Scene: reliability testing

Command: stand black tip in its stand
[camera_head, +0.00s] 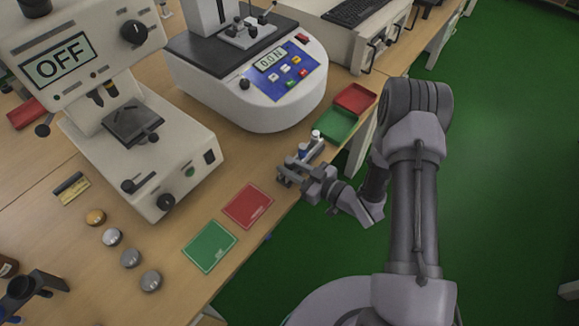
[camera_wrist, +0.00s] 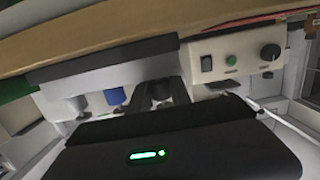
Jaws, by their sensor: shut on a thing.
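My gripper (camera_head: 287,174) is at the table's right edge, at the near end of a small grey stand (camera_head: 312,152). In the wrist view the stand shows as a dark bar (camera_wrist: 70,72), the picture being turned over. A blue tip (camera_head: 303,151) and a white tip (camera_head: 316,135) stand upright in it; the blue one also shows in the wrist view (camera_wrist: 114,97). My gripper (camera_wrist: 161,86) is shut on a dark piece between its fingers, the black tip (camera_wrist: 160,91), mostly hidden. I cannot tell whether the tip is seated in the stand.
A tester (camera_head: 255,110) reading 0.0 N stands behind the stand, and an instrument (camera_head: 150,150) showing OFF at left. A green tray (camera_head: 338,125) and red tray (camera_head: 355,98) lie beyond the stand. A red mat (camera_head: 247,206), green mat (camera_head: 209,246) and several discs lie nearer.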

